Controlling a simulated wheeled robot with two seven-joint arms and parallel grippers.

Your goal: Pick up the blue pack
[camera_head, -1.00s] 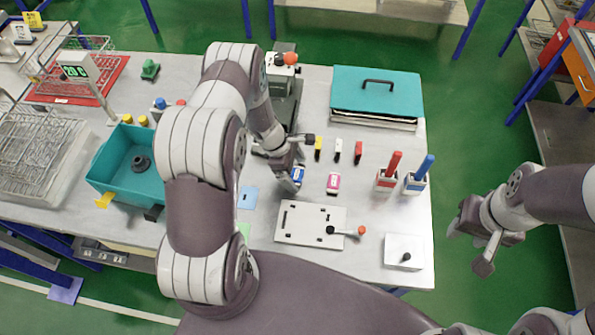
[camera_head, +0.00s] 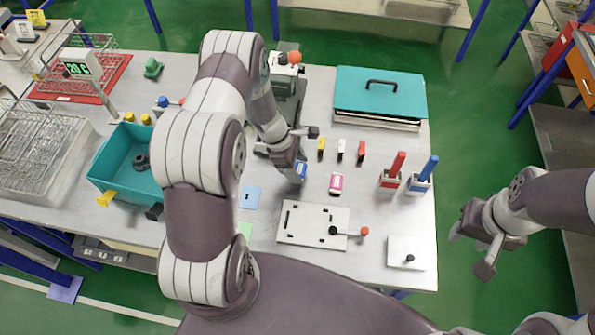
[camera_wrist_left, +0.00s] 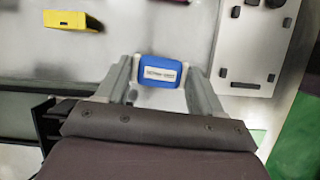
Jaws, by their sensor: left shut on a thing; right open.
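The blue pack (camera_head: 301,170) shows in the head view near the middle of the table, partly hidden by my left gripper (camera_head: 291,173). In the left wrist view the blue pack (camera_wrist_left: 160,73), with a white label, sits between the two fingers of my left gripper (camera_wrist_left: 161,80). The left gripper is shut on it. I cannot tell for sure whether the pack is clear of the table. My right gripper (camera_head: 474,252) is open and empty, off the table's right edge above the green floor.
A pink pack (camera_head: 336,183) lies just right of the blue pack. Yellow, white and red blocks (camera_head: 361,151) stand behind. A white plate with slots (camera_head: 300,224) lies in front. A teal bin (camera_head: 122,172) is at left, a teal-lidded case (camera_head: 379,95) at back right.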

